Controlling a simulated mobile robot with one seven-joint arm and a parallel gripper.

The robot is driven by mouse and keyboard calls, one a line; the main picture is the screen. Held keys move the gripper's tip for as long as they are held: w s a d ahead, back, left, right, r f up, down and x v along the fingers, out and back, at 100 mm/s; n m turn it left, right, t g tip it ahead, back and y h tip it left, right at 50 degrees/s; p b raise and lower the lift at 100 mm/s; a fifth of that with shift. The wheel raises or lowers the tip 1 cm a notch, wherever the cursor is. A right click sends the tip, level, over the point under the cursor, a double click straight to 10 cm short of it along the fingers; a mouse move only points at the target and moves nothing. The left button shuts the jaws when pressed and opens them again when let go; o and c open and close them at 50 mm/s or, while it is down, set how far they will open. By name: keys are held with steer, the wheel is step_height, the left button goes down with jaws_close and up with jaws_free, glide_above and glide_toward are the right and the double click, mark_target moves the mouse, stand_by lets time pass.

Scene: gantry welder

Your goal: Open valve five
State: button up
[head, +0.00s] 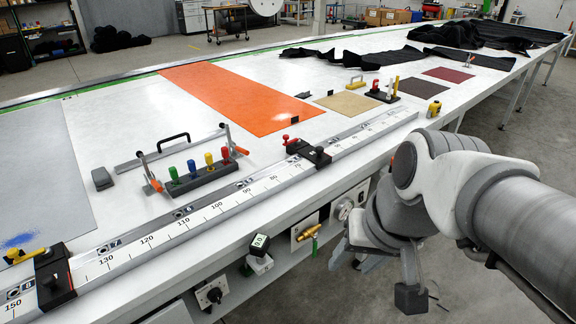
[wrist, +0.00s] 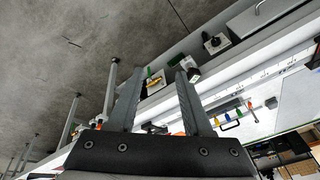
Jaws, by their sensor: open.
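A small brass valve with a yellow-orange handle (head: 309,232) is mounted on a white plate on the front side of the long table, below its edge. I cannot read a number beside it. In the wrist view a yellow handle on a pale plate (wrist: 153,81), likely this valve, shows beyond and between my fingertips. My gripper (wrist: 158,74) is open, its two grey fingers apart with nothing between them. The fingers look short of the valve and not touching it. In the head view my arm hangs at the right, to the right of the valve, and hides part of the table front.
On the table front are a black-and-white box (head: 259,246), a black rotary knob (head: 213,294) and a round gauge (head: 343,209). On top lie a numbered rail (head: 215,205), a rack of coloured-handled tools (head: 203,175) and an orange sheet (head: 235,95). Grey floor is open in front.

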steer(key=w+a+f+m+g+y+b, duration=0.2)
steer(key=f+m, duration=0.1)
steer(key=f, duration=0.2)
steer(key=w+a+f+m+g+y+b, duration=0.2)
steer(key=f+y, duration=0.1)
steer(key=f, duration=0.2)
steer(key=m+t+y+b, duration=0.4)
steer(key=m+t+b, duration=0.95)
steer(key=m, duration=0.85)
glide_toward(316, 249)
steer(key=shift+t, duration=0.85)
steer(key=x, duration=0.3)
steer(key=b+x, duration=0.1)
steer(key=x, duration=0.3)
steer(key=f+b+x, duration=0.1)
steer(key=x, duration=0.2)
steer(key=shift+a, duration=0.35)
steer(key=shift+c, duration=0.2)
jaws_close()
